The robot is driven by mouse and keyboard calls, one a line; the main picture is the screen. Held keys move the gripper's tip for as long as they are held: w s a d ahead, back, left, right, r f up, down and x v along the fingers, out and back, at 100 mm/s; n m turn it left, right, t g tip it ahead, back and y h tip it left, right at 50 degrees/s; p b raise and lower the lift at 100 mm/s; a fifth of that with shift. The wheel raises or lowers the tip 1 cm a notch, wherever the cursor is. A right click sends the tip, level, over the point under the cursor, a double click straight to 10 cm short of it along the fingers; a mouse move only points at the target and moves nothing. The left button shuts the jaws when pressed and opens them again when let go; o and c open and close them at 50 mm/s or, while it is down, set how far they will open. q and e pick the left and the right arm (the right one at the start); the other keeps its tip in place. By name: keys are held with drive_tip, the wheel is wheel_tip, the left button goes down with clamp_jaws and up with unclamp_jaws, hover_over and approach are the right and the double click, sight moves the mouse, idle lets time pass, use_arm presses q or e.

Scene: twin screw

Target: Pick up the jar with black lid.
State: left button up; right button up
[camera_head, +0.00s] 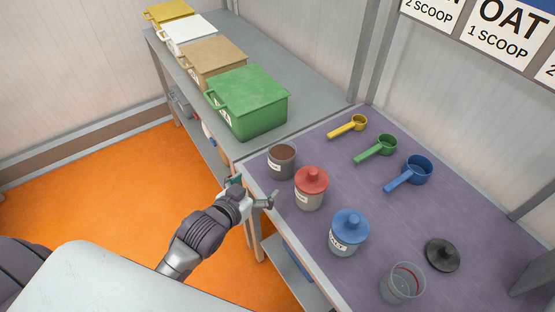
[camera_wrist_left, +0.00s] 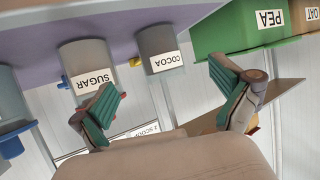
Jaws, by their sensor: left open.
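The black lid (camera_head: 443,255) lies by itself on the purple tabletop, at the right in the head view. No jar is seen wearing it. The cocoa jar (camera_head: 282,163) stands lidless at the table's near left corner, with brown contents showing. It also shows in the left wrist view (camera_wrist_left: 158,42), labelled COCOA. An empty-looking clear jar (camera_head: 402,287) stands lidless near the black lid. My left gripper (camera_head: 254,192) is open and empty at the table edge, beside the cocoa jar and apart from it. Its spread fingers show in the left wrist view (camera_wrist_left: 165,92). My right gripper is out of view.
The red-lidded sugar jar (camera_head: 310,190) stands close right of the cocoa jar, then a blue-lidded jar (camera_head: 347,236). Yellow (camera_head: 350,126), green (camera_head: 378,148) and blue (camera_head: 412,173) scoops lie behind. A green bin (camera_head: 250,100) stands on the grey counter (camera_head: 300,75) at the left.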

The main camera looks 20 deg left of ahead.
sight(274, 167)
use_arm(q)
drive_tip(key=x, duration=0.5)
drive_tip(key=r+x, duration=0.1)
drive_tip(key=x, duration=0.2)
drive_tip(key=shift+w+d+p, duration=0.15)
drive_tip(key=shift+w+p, duration=0.15)
drive_tip(key=shift+w, duration=0.1)
drive_tip(key=shift+d+p+x, duration=0.15)
drive_tip(key=shift+p+x, duration=0.1)
drive_tip(key=shift+x, duration=1.15)
drive_tip(key=shift+d+p+x, duration=0.1)
drive_tip(key=shift+p+x, duration=0.15)
drive_tip(key=shift+x, duration=1.1)
drive_tip(key=shift+r, duration=0.1)
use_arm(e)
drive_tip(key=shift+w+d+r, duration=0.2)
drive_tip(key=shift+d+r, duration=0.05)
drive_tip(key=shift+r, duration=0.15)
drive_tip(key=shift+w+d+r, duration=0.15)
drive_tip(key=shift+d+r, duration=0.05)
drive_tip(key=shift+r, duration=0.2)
use_arm(q)
drive_tip(key=shift+s, duration=0.1)
drive_tip(key=shift+c, duration=0.2)
